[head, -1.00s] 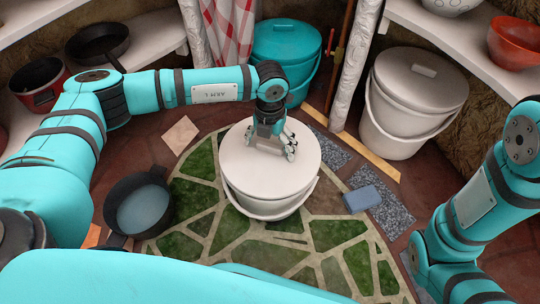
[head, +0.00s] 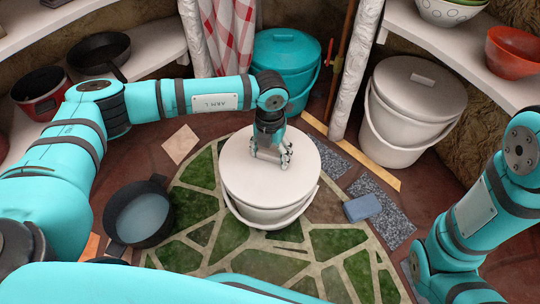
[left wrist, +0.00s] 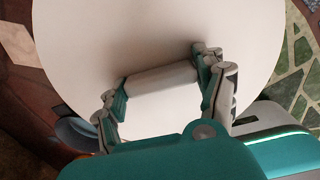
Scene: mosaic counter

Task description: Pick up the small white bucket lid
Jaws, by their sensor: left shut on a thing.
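The small white bucket (head: 262,217) stands on the green mosaic with its round white lid (head: 240,182) on top. The lid also fills most of the left wrist view (left wrist: 150,30). My left gripper (head: 271,160) reaches down onto the middle of the lid. In the left wrist view my left gripper (left wrist: 161,92) has its fingers at the two ends of the lid's raised handle (left wrist: 162,78), shut on it. The lid appears to sit level on the bucket, with no clear gap. My right gripper is out of view; only my right arm shows.
A dark pan (head: 140,215) stands left of the bucket and a blue sponge (head: 362,207) lies to its right. A larger white lidded bucket (head: 408,110) and a teal lidded bucket (head: 285,62) stand behind. Shelves with bowls and pots line the back.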

